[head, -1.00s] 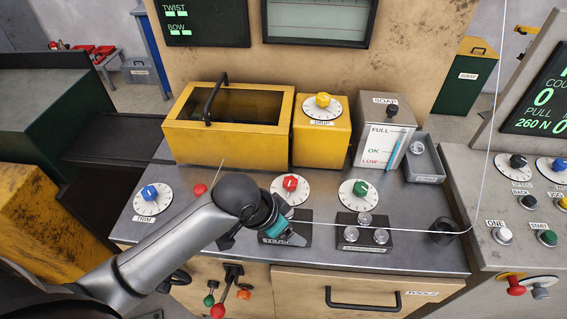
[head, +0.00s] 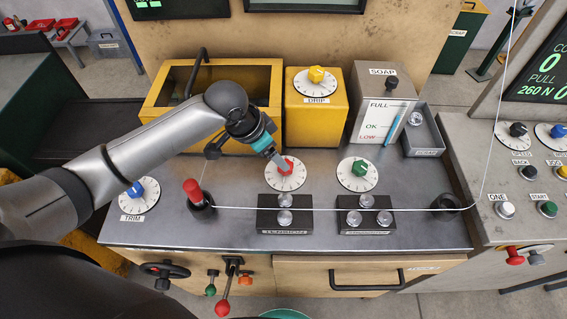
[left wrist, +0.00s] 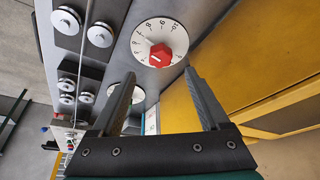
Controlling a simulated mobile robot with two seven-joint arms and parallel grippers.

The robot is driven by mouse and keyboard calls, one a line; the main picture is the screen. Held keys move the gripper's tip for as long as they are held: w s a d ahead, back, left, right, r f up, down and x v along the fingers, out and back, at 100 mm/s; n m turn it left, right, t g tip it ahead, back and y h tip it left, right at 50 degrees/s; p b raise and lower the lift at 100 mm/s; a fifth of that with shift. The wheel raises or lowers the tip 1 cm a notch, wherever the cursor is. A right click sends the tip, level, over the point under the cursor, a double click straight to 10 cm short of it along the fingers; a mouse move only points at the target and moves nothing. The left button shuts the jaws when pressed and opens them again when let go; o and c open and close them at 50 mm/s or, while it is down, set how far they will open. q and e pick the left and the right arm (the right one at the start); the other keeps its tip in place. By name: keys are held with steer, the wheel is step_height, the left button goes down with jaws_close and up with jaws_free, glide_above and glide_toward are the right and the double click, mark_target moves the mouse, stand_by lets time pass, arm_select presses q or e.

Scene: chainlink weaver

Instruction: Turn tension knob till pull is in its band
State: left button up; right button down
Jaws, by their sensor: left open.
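The red tension knob (head: 287,168) sits on a white numbered dial (head: 285,178), behind the black tension roller block (head: 285,229). My left gripper (head: 275,158) is at the knob in the head view and hides part of it. In the left wrist view the fingers (left wrist: 160,76) are open and empty. The red knob (left wrist: 160,55) shows ahead, between the fingertips' lines and apart from both. The pull readout (head: 543,92) on the right screen shows 260 N. My right gripper is not in view.
A white strand (head: 320,209) runs across the roller blocks to a black guide (head: 445,206). A green knob (head: 360,167) is to the right, a blue one (head: 135,190) to the left. The yellow lidded box (head: 165,120) and drip box (head: 315,125) stand close behind.

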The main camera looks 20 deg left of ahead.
arm_select(q)
steer(key=b+x, duration=0.1)
steer(key=x, duration=0.5)
steer(key=shift+w+d+f, duration=0.1)
steer(key=shift+w+f, duration=0.1)
steer(key=shift+f, duration=0.15)
steer(key=shift+w+f, duration=0.15)
steer(key=shift+f, duration=0.2)
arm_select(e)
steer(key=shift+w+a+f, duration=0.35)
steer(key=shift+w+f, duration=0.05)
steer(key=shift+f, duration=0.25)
arm_select(q)
steer(key=shift+c, duration=0.4)
